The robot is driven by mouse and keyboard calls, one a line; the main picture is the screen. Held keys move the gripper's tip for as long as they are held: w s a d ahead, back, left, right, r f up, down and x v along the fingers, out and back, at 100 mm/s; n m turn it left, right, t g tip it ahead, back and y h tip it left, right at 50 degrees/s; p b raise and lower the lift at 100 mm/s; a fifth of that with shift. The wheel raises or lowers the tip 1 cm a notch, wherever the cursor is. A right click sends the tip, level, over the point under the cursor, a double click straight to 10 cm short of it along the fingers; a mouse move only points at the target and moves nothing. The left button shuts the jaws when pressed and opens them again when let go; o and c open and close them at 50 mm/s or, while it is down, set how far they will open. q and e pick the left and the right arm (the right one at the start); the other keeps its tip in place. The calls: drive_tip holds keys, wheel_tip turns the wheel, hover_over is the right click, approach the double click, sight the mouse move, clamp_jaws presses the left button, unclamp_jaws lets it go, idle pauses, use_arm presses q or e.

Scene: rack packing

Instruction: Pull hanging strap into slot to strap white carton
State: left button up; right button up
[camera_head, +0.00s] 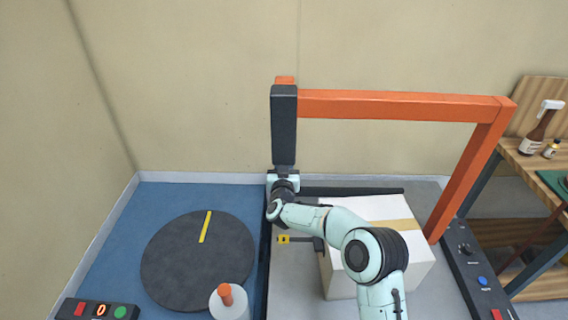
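The white carton (408,268) stands under the orange frame, with a tan band across its top. My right arm reaches in from the bottom right, across the carton's left part. Its wrist end is by the lower end of the dark left post (284,125). I cannot make out the fingers of my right gripper (284,174) there, or whether they hold anything. I cannot clearly make out a hanging strap. A yellow marker (284,239) sits left of the carton, beside a dark bar; I cannot tell whether this is the slot. My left gripper is not in view.
The orange frame (400,105) arches over the carton. A dark round turntable (190,275) with a yellow stripe lies left. A white cylinder with an orange knob (229,304) stands at the front. Button panels (98,310) flank the machine; a wooden shelf (540,160) stands right.

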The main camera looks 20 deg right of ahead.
clamp_jaws()
idle(1.3)
